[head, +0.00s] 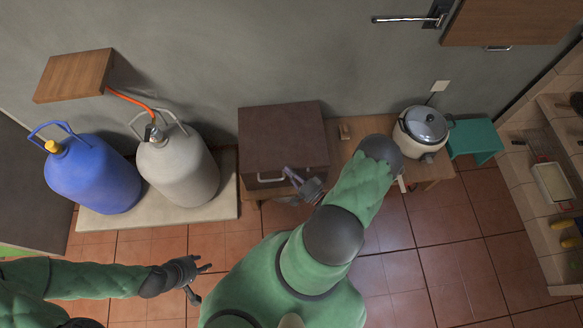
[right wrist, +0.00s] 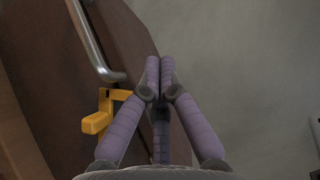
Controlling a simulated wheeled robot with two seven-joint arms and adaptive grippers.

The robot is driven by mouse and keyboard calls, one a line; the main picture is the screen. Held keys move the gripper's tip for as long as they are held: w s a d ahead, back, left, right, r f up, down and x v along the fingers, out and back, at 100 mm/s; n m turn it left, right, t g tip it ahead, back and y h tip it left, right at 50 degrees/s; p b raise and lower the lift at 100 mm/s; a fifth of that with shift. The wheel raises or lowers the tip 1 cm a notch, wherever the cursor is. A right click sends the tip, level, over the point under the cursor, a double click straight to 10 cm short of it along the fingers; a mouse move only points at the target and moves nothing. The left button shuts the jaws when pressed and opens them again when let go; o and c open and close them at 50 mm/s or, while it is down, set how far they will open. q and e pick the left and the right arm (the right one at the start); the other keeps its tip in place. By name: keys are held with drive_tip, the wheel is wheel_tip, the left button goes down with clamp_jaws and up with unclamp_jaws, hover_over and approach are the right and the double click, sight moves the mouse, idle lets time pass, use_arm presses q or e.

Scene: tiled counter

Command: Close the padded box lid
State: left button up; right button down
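The dark brown box (head: 283,135) stands against the wall on a wooden table. Its flat top faces up and looks level in the head view; I cannot tell whether the lid is fully down. A metal handle (head: 270,179) is on its front, and this handle also shows in the right wrist view (right wrist: 95,45) beside a yellow latch (right wrist: 97,122). My right gripper (head: 289,172) is at the box's front right edge, its purple fingers together (right wrist: 160,60) with nothing visible between them. My left gripper (head: 205,283) is open and empty, low over the floor, away from the box.
Blue (head: 92,178) and grey (head: 180,170) gas cylinders stand to the left. A teal stool (head: 475,136) is at the right. The tiled floor in front is clear.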

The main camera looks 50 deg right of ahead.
drive_tip(key=s+f, duration=0.1)
drive_tip(key=s, duration=1.1)
drive_tip(key=shift+f, duration=0.4)
